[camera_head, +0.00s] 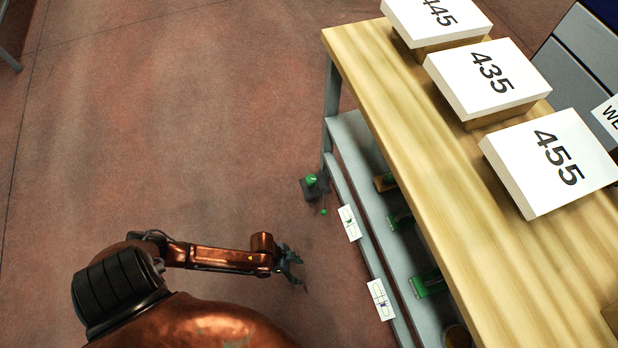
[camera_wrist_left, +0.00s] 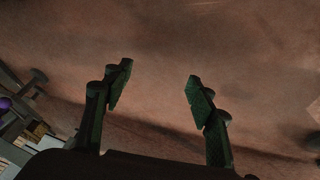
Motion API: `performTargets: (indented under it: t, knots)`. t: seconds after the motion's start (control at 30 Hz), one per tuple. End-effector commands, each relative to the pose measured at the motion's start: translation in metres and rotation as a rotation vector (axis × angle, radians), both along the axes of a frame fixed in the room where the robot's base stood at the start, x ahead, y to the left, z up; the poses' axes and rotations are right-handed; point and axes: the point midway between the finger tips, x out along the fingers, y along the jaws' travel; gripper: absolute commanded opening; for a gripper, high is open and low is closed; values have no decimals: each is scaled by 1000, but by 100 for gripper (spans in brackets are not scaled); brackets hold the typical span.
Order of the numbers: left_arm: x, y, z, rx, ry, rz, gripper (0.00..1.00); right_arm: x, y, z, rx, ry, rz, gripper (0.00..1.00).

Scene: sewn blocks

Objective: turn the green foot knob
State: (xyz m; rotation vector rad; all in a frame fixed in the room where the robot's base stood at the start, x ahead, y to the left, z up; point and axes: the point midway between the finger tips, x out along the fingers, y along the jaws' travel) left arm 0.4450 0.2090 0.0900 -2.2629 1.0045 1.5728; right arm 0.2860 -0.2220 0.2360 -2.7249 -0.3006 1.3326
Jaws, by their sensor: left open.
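The green foot knob (camera_head: 311,180) sits on a dark foot (camera_head: 314,190) on the floor, by the near-left leg of the workbench. My left gripper (camera_head: 291,264) is low over the floor, below the knob in the head view and apart from it. In the left wrist view the left gripper (camera_wrist_left: 157,80) is open, with only brown floor between its fingers. I cannot make out the green knob in that view. My right gripper is not in view.
The workbench (camera_head: 390,90) fills the right side, with white boxes on top and a grey lower shelf (camera_head: 357,150) holding green items. White label cards (camera_head: 349,223) hang along the shelf edge. A purple knob (camera_wrist_left: 5,103) shows in the wrist view.

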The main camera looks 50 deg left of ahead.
Motion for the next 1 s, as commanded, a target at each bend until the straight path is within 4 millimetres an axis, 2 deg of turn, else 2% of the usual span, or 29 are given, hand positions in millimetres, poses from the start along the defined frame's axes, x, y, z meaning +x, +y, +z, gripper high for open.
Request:
performTargets:
  t: [0.03,0.17,0.3,0.4,0.5,0.6,0.73,0.87,1.0]
  knots:
    - [35,19,9,51,9,-44,52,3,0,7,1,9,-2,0]
    - [100,69,34,180,78,-125,52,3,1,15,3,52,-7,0]
    - [169,130,87,312,150,-166,52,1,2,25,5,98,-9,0]
    - [207,167,127,377,188,-166,52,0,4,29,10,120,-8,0]
    - [236,196,157,414,200,-145,52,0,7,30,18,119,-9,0]
    - [258,217,178,432,195,-120,52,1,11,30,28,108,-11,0]
    - [270,230,187,439,189,-102,52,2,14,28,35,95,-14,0]
    - [271,231,178,438,191,-99,52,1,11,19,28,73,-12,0]
    - [270,231,158,438,193,-101,52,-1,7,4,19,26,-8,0]
